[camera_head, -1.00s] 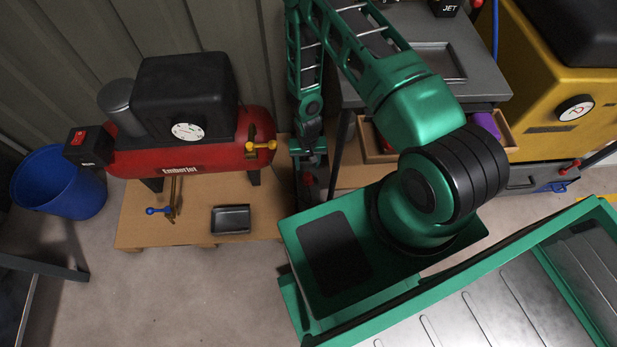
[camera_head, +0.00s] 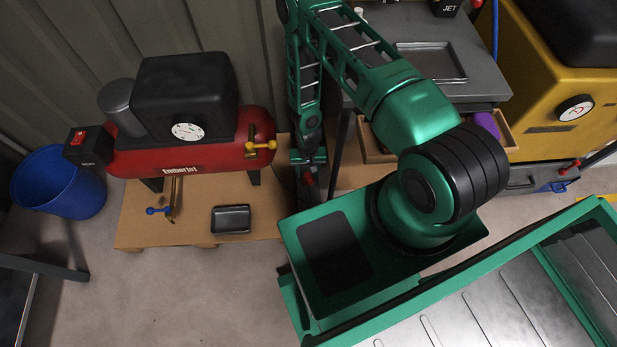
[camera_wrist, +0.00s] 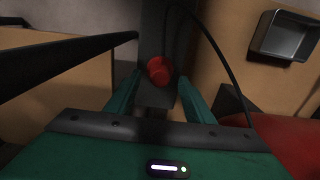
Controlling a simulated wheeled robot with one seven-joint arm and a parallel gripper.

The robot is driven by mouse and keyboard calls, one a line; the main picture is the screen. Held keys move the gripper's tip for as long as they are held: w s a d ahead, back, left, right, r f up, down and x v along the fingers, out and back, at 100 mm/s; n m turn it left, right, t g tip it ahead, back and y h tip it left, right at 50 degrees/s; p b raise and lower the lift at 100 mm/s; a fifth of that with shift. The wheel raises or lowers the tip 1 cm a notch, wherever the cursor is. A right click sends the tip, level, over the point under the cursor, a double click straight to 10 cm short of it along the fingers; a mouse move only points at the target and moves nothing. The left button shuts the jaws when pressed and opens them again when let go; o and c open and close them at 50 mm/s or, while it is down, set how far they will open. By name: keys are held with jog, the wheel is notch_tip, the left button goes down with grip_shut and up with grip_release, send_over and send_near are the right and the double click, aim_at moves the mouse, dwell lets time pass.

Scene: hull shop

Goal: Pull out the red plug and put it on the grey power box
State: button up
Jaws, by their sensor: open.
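The red plug (camera_wrist: 160,70) shows in the wrist view as a round red end against a dark grey, upright box-like body (camera_wrist: 157,95). I cannot tell whether that body is the grey power box. My gripper (camera_wrist: 159,78) is open, with one green finger on each side of the plug in the picture. Contact cannot be told. In the head view my gripper (camera_head: 308,157) points down beside the compressor's right end. A small red spot (camera_head: 307,180) shows just below it, probably the plug. Its surroundings are dark and partly hidden by my arm.
A red compressor (camera_head: 190,150) stands on a cardboard-coloured pallet (camera_head: 150,228) at left, with a black tray (camera_head: 231,219). A grey workbench (camera_head: 480,85) stands close on the right. A thin black cable (camera_wrist: 222,50) curves beside the plug in the wrist view.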

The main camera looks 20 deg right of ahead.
aim_at(308, 175)
jog(key=shift+f, duration=1.85)
grip_shut()
jog(key=shift+r, duration=3)
